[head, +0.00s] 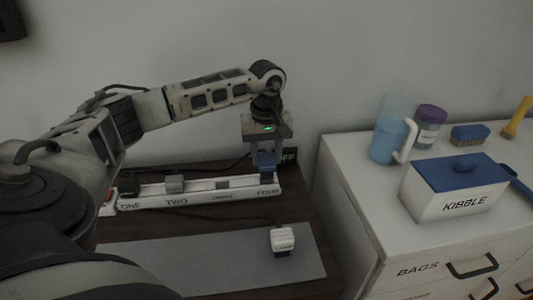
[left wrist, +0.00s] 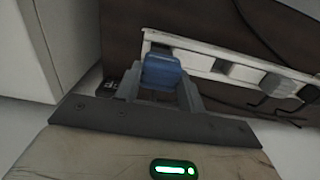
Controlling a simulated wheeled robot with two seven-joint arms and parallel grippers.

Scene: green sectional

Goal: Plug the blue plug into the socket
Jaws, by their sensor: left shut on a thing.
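My left gripper (head: 267,154) is shut on the blue plug (head: 266,162), above the right end of a white power strip (head: 205,198), by the label FOUR. In the left wrist view, the blue plug (left wrist: 161,72) sits between the fingers of the left gripper (left wrist: 160,90), over the end of the strip (left wrist: 200,60). The socket under it is hidden, and I cannot tell whether the plug touches the strip or is in it. My right gripper is not in view.
A black plug (head: 128,184) and a grey plug (head: 175,183) stand on the strip near ONE and TWO. A white plug (head: 282,240) lies on the grey mat (head: 200,265). A white cabinet (head: 350,190) with a kibble box (head: 455,190) stands at right.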

